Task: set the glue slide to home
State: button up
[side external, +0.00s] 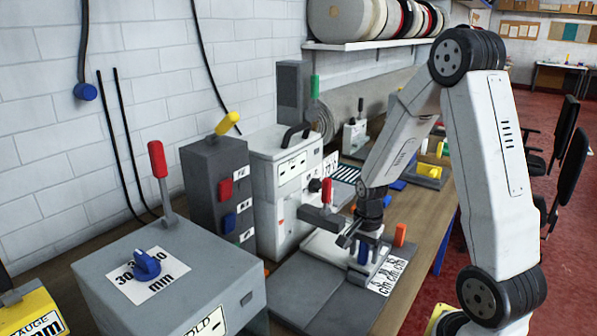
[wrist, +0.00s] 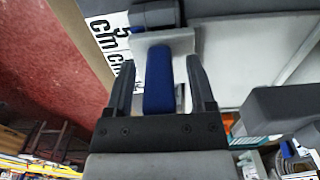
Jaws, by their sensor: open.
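A blue upright handle (side external: 363,254) stands on a light metal piece beside a white scale plate (side external: 388,275) printed with "cm" marks. No label naming the glue slide can be read, so I cannot tell for certain that this handle belongs to it. My gripper (side external: 356,240) is at this handle, jaws open. Part of the scale plate (wrist: 108,35) shows at the upper left. The home mark cannot be made out.
A white machine (side external: 285,185) with a dark arm and red knob (side external: 326,190) stands close left of my gripper. An orange block (side external: 400,234) is just right. A grey switch box (side external: 215,190) and a grey cabinet with a blue dial (side external: 146,264) stand further left.

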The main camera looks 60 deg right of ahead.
grip_shut()
dwell(1.4)
